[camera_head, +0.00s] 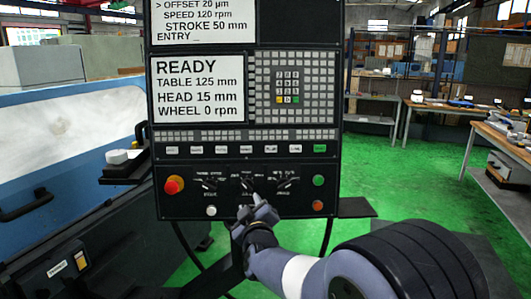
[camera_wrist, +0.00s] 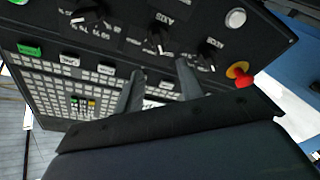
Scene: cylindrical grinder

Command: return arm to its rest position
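My gripper (camera_head: 256,200) is in front of the lower part of the black control panel (camera_head: 230,206), just below the middle rotary knob (camera_head: 247,183). In the wrist view its two grey fingers (camera_wrist: 160,66) stand apart with nothing held between them. The middle knob (camera_wrist: 158,40) shows just beyond the fingertips there, and I cannot tell how close they are to it. My arm reaches up to the panel from the lower right in the head view.
The panel has a red stop knob (camera_head: 173,185), a green button (camera_head: 319,181) and a screen (camera_head: 199,89) reading READY, wheel 0 rpm. The blue-white grinder (camera_head: 60,140) stands at left. Open green floor (camera_head: 385,190) and workbenches (camera_head: 505,145) lie at right.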

